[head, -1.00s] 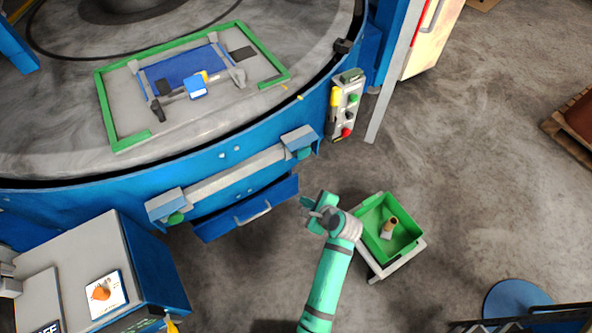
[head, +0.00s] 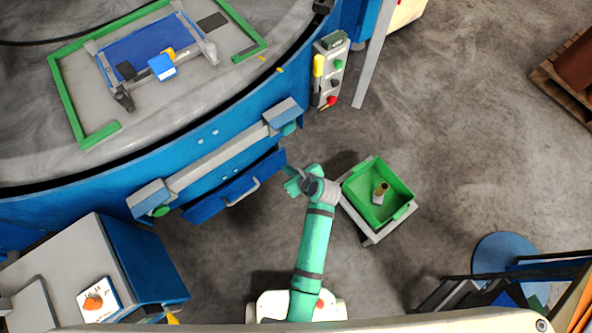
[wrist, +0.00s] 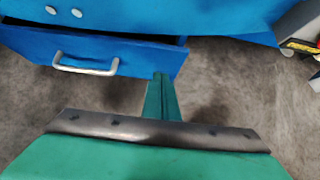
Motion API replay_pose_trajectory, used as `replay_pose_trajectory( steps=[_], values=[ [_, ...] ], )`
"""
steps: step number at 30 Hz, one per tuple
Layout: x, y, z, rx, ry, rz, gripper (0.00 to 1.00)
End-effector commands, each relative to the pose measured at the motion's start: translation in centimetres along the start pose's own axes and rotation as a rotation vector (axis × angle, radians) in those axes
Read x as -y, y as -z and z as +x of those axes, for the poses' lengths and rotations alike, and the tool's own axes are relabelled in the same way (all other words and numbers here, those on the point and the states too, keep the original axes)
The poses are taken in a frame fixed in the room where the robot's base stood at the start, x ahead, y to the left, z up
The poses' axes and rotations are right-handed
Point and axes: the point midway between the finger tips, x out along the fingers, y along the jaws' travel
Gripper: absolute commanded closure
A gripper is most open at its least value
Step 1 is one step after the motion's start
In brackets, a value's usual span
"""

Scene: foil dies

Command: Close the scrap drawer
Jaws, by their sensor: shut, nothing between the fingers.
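The scrap drawer (head: 213,204) is a blue drawer low in the side of the round blue machine. It stands open, with a dark gap behind its front. Its silver bar handle (head: 242,192) faces out; the handle also shows in the wrist view (wrist: 86,69), at left. The drawer front (wrist: 145,62) fills the upper left there. My green gripper (head: 292,183) is shut and empty, just right of the drawer's right end in the head view. Its fingers (wrist: 161,98) show in the wrist view, pointing towards the drawer's right corner. I cannot tell whether they touch it.
A green bin (head: 397,205) with a small tan-and-grey object stands right of my gripper. A grey-and-blue cabinet (head: 140,255) stands at lower left. A control box with buttons (head: 329,72) hangs on the machine. The floor in front of the drawer is clear.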

Motion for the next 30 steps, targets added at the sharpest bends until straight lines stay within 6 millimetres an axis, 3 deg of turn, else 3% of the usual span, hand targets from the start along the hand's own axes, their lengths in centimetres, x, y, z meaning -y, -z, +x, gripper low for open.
replay_pose_trajectory(
  steps=[4, 12, 30],
  values=[
    [0.4, 0.1, 2.6, 0.000, 0.004, 0.006, 1.00],
    [0.8, -2.1, 4.8, 0.001, 0.010, 0.009, 1.00],
    [0.7, -3.3, 5.9, 0.001, 0.009, 0.006, 1.00]
  ],
)
